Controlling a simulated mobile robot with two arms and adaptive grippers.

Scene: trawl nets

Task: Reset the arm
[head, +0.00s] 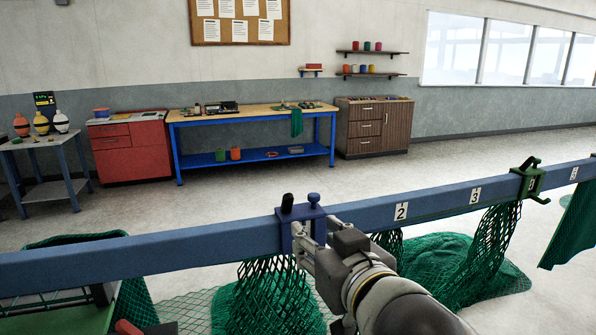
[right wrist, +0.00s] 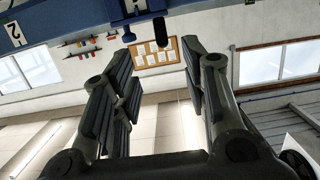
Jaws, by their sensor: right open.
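My right arm comes in from the lower right of the head view. Its gripper (head: 307,240) is in front of the blue rail, at the blue clamp (head: 300,211) that has a dark upright handle and a blue knob. In the right wrist view the gripper (right wrist: 157,62) has its two fingers wide apart with nothing between them. The clamp also shows there at the top edge (right wrist: 140,14), beyond the fingertips. From these views I cannot tell whether the fingers touch it. My left gripper is not in view.
The long blue rail (head: 150,250) crosses the head view, with number labels and a green clamp (head: 529,180). Green nets (head: 265,300) hang from it and pile on the floor. A workbench (head: 250,114), red cabinet (head: 130,147) and wooden cabinet (head: 372,127) stand along the wall, beyond open floor.

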